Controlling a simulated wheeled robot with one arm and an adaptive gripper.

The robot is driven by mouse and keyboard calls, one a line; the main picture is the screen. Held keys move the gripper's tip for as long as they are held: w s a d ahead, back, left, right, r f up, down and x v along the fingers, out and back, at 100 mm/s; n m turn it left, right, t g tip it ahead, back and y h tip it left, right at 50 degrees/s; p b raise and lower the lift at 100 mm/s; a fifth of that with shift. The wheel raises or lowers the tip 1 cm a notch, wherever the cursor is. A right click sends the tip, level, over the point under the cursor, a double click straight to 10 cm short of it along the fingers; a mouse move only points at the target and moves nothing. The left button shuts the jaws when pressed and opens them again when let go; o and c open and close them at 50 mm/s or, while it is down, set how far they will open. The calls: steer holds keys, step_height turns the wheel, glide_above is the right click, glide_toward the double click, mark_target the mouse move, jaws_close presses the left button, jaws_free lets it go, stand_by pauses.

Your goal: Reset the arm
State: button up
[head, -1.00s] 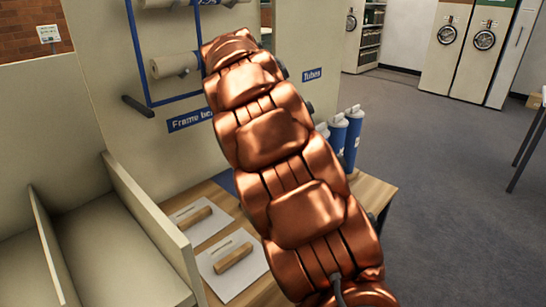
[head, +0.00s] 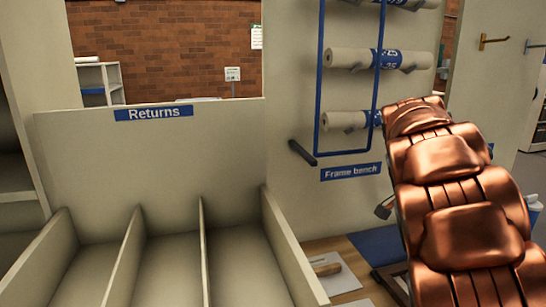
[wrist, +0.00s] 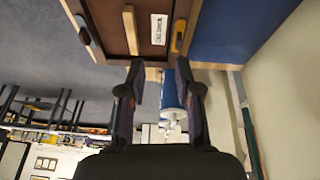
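My copper-coloured arm rises along the right side of the head view, in front of the frame bench wall. My gripper (wrist: 160,83) shows in the wrist view with its two dark fingers apart. Nothing is held between them. A blue tube (wrist: 173,88) shows in the gap, in the background beyond the fingers. In the head view the arm hides much of the bench, and I cannot make out the gripper clearly there.
The returns unit (head: 150,155) with open compartments stands at left. A wooden bench (head: 330,247) with a blue mat (head: 380,243) lies below the rack of rolls (head: 350,60). The wrist view shows a brown board (wrist: 110,25) with a white label (wrist: 158,29).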

steer(key=s+a+f+n+y, duration=0.1)
steer(key=s+a+f+n, duration=0.1)
steer(key=s, duration=0.4)
steer(key=s+a+f+n+g+y, duration=0.1)
steer(key=s+a+f+n, duration=0.1)
steer(key=s+a, duration=0.3)
steer(key=s+a+f+n, duration=0.3)
steer(key=s+a, duration=0.1)
steer(key=s, duration=0.4)
steer(key=shift+s+n+g+y, duration=0.3)
steer(key=shift+g+y, duration=0.1)
steer(key=s+a+f+n+g+y, duration=0.1)
steer(key=s+a+f+n, duration=0.25)
steer(key=s, duration=0.45)
steer(key=s+a+f+n+g, duration=0.1)
steer(key=s+a+f+n, duration=0.25)
steer(key=s, duration=0.45)
step_height(320, 180, up, 17)
steer(key=w+t+p, duration=0.1)
steer(key=w+p, duration=0.1)
steer(key=p, duration=1.3)
